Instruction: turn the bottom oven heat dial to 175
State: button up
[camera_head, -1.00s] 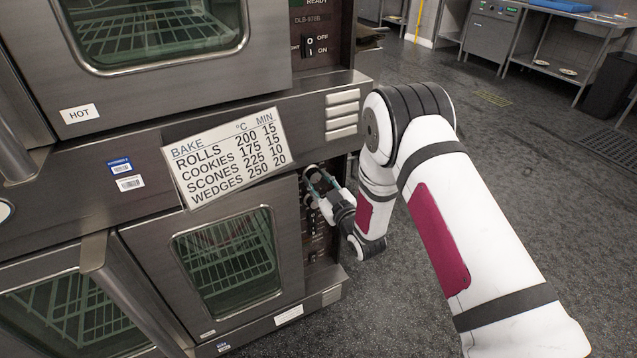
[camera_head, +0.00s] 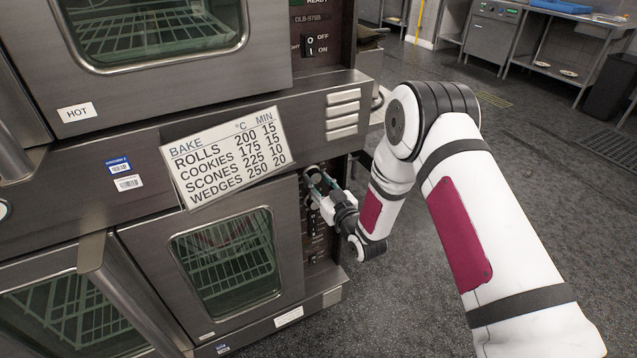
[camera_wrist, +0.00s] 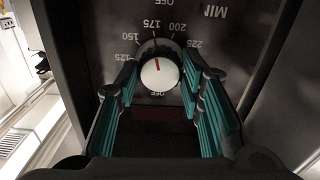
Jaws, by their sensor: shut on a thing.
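The bottom oven heat dial (camera_wrist: 158,74) is a round knob with a pale face and a red mark. It sits on a dark panel with printed numbers from 125 to 225 around it. 175 (camera_wrist: 155,27) is above the knob in the wrist view. The red mark is on the upper part of the face; its exact reading is hard to tell. My gripper (camera_wrist: 160,80) has teal-padded fingers on both sides of the dial and is shut on it. In the head view my gripper (camera_head: 320,186) is at the lower oven's control panel, covering part of it.
The lower oven door (camera_head: 222,268) with its window is left of the panel. A tilted bake chart (camera_head: 224,157) above lists cookies at 175. Switches (camera_head: 314,240) sit below the dial. Floor (camera_head: 420,270) is open right of the oven.

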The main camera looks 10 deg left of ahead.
jog(key=o, duration=1.2)
jog(key=shift+f, duration=0.1)
jog(key=shift+c, duration=0.2)
jog(key=v, duration=1.2)
